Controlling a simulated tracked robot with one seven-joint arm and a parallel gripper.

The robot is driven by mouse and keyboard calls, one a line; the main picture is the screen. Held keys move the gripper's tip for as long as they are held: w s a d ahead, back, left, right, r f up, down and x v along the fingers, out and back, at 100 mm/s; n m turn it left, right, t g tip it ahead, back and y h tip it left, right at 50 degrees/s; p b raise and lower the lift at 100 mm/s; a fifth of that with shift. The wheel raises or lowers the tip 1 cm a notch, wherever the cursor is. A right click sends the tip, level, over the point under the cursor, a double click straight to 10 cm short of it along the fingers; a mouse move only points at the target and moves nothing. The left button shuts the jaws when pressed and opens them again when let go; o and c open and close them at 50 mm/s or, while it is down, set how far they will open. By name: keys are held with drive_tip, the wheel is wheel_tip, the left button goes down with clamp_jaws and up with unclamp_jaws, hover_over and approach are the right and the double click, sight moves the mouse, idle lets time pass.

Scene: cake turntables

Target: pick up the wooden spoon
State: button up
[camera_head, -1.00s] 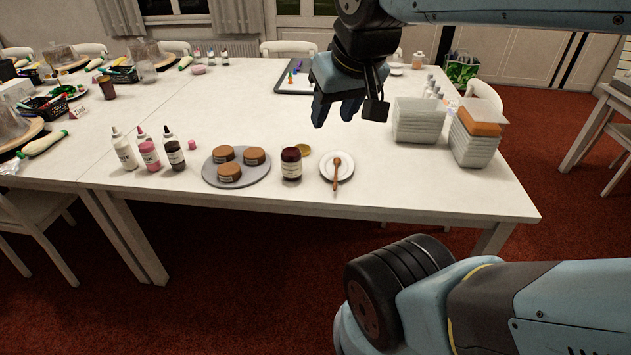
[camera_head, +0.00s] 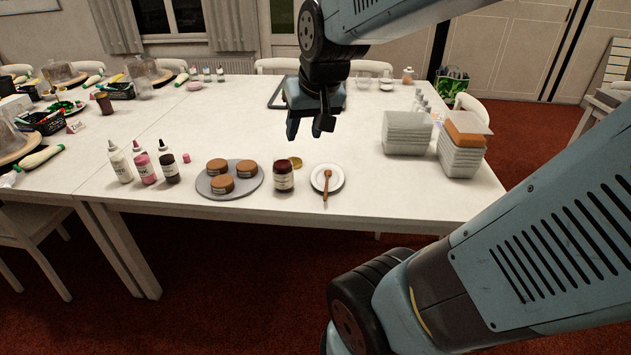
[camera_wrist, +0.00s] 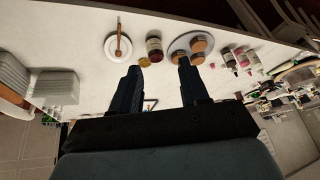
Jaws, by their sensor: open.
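The wooden spoon (camera_head: 326,184) lies across a small white plate (camera_head: 337,187) near the front edge of the table, its handle reaching past the plate's rim. In the wrist view the spoon (camera_wrist: 119,38) lies on the plate (camera_wrist: 110,50) at the upper left. My gripper (camera_head: 305,130) is open and empty above the table, behind the jar and plate as seen from the head. In the wrist view its two fingers (camera_wrist: 160,85) are spread apart, with bare tabletop between them and the spoon outside them.
A grey round board (camera_head: 252,184) holds three brown cakes. Bottles (camera_head: 145,166) stand further left. Stacked white containers (camera_head: 407,134) stand at right. The table between plate and containers is clear.

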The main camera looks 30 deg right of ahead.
drive_tip(key=w+d+f+m, duration=0.3)
drive_tip(key=w+d+f, duration=0.4)
drive_tip(key=w+f, duration=0.35)
drive_tip(key=m+g+h, duration=0.2)
approach(326, 191)
drive_tip(key=x, duration=0.3)
drive_tip(key=shift+s+d+f, duration=0.1)
drive_tip(key=shift+d+f, duration=0.1)
drive_tip(key=shift+f, duration=0.2)
drive_tip(key=shift+w+x, duration=0.2)
drive_tip(key=shift+x, duration=2.55)
drive_tip(key=shift+a, duration=0.15)
drive_tip(key=shift+c, duration=0.2)
clamp_jaws()
